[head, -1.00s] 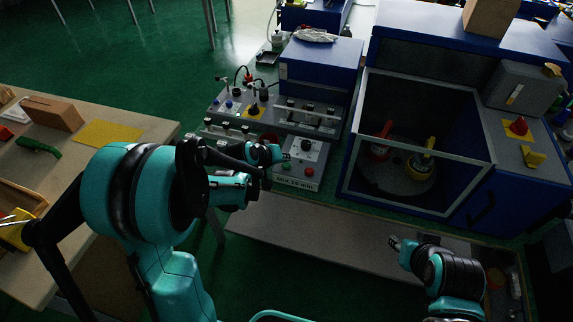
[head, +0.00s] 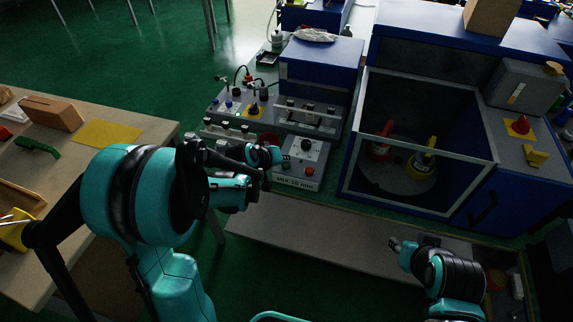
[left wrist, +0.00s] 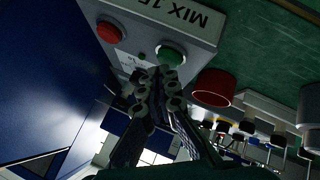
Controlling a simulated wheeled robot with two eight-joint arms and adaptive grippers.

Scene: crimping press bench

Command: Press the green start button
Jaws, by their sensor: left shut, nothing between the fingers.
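The green start button (left wrist: 170,55) is on the grey control box (head: 302,160), above the "MIX" label. In the left wrist view it is just beyond my left fingertips (left wrist: 160,78), which overlap its lower edge in the picture. I cannot tell whether they touch it. My left gripper (head: 282,158) is shut and empty, over the left side of the control box in the head view. The red button (left wrist: 109,32) is beside the green one and also shows in the head view (head: 310,171). My right gripper (head: 395,244) is away to the lower right; its jaw state is unclear.
A red round part (left wrist: 213,88) stands close to the green button. A panel with knobs and cables (head: 235,105) is behind my left gripper. A blue open-fronted cabinet (head: 350,150) stands to the right. A wooden table (head: 95,165) is at the left.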

